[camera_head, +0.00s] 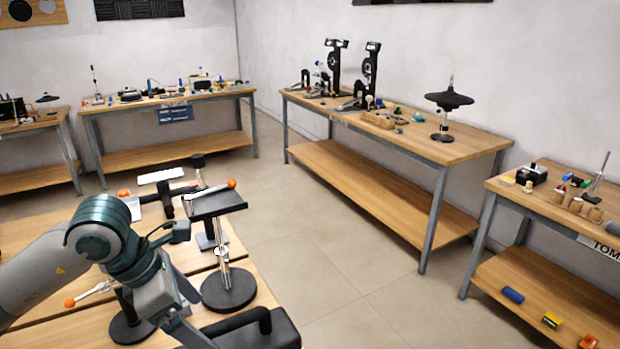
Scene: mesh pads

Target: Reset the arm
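My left arm (100,235), grey and teal, comes in from the left over the near wooden table and bends down toward the bottom edge. Its wrist end and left gripper (170,305) show low in the view as grey metal parts. The fingertips are cut off or hidden, so I cannot tell whether it is open or holds anything. My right arm and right gripper are not in view.
Beside my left arm, a black stand with a square top (215,203) and round base (229,290) stands on the near table (260,292). An orange-tipped rod lies on its top. A black handled object (255,330) is at the bottom. Tiled floor (330,270) is clear between tables.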

